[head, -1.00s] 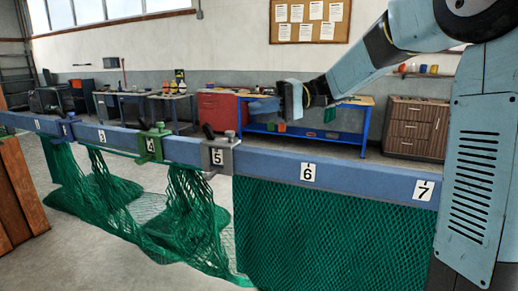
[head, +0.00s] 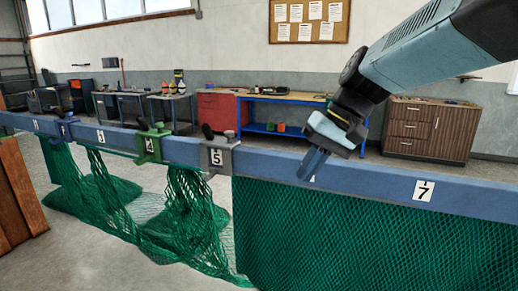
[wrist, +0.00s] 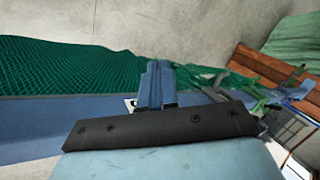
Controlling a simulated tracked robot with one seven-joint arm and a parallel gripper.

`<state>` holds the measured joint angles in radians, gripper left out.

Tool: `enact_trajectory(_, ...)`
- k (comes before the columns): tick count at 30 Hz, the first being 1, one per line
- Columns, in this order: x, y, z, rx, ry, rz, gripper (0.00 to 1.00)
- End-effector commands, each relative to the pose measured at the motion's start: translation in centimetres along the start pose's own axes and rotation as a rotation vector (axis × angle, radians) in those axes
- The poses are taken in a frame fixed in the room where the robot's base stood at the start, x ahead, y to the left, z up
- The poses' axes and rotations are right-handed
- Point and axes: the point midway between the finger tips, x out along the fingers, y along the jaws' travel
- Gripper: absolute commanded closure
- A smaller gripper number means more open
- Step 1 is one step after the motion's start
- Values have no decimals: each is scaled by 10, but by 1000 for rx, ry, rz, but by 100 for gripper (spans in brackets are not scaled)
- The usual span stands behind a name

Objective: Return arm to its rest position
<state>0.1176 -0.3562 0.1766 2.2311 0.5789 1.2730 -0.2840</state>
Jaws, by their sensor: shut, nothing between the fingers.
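My gripper (head: 312,165) is shut and empty. In the head view its fingers point down and left, in front of the blue beam (head: 385,196) near the 6 label, which they mostly cover. I cannot tell if they touch the beam. In the wrist view the gripper's blue fingers (wrist: 155,85) lie together, with the beam (wrist: 40,125) behind them. My arm reaches in from the upper right of the head view.
Green netting (head: 330,240) hangs from the beam. A grey clamp (head: 218,155), a green clamp (head: 152,145) and a blue clamp (head: 65,130) sit along it. Wooden planks (head: 18,190) stand at left. Workbenches and a wooden cabinet (head: 432,130) line the back wall.

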Motion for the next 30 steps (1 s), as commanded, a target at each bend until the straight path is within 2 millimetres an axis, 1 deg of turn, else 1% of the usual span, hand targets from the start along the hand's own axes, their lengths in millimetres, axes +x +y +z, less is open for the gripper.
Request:
enact_trajectory(1, -2, 10, 11, 5, 33, 53, 100)
enact_trajectory(3, -6, 25, 24, 16, 79, 130, 100)
enact_trajectory(9, -18, 69, 58, 33, 225, 323, 100)
enact_trajectory(12, -25, 88, 72, 36, 298, 399, 100)
enact_trajectory(15, -31, 103, 82, 32, 360, 456, 100)
enact_trajectory(18, -35, 114, 89, 32, 401, 491, 100)
enact_trajectory(21, -37, 119, 92, 30, 424, 510, 100)
enact_trajectory(30, -38, 121, 93, 30, 429, 516, 100)
